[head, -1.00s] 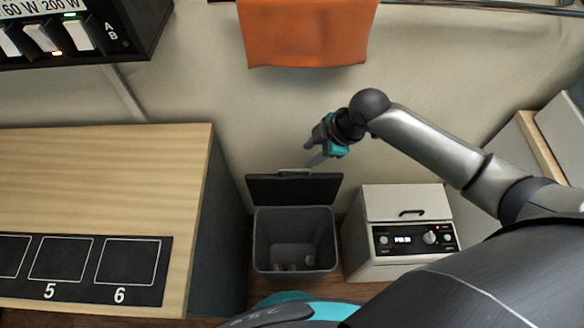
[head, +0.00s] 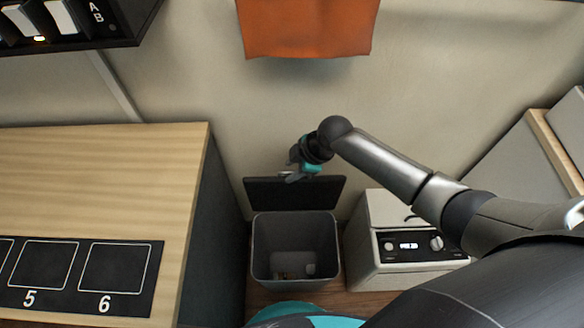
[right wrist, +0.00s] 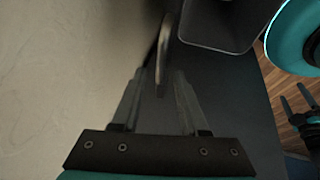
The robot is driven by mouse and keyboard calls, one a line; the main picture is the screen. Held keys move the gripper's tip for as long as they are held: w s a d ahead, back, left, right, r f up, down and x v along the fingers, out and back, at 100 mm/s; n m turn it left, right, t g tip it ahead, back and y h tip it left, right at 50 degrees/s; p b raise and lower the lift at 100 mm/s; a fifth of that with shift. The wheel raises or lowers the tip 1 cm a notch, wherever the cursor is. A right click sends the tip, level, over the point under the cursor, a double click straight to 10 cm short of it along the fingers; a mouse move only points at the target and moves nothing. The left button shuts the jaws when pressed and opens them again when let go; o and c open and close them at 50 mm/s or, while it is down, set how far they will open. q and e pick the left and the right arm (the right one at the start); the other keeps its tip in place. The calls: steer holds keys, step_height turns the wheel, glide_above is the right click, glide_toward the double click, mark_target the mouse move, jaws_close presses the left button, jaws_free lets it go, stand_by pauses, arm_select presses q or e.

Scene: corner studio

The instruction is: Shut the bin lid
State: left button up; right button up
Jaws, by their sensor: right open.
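The dark grey bin (head: 262,245) stands on the floor between the wooden counter and a white appliance. Its black lid (head: 262,192) is open, tilted up at the back toward the wall, and a few small items show inside the bin. My right gripper (head: 293,178) is at the lid's upper edge and hides part of the lid handle. In the right wrist view, my right gripper (right wrist: 158,95) is open, with the curved handle (right wrist: 163,50) ahead of and between its fingertips; contact cannot be told. The bin rim (right wrist: 215,48) shows beyond. My left gripper is not in the head view.
The wooden counter (head: 100,170) stands close on the bin's left. The white appliance (head: 385,210) with a control panel stands on its right. An orange cloth (head: 305,28) hangs on the wall above. My own base parts show in front of the bin.

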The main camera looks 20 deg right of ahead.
jaws_close()
stand_by(1.3)
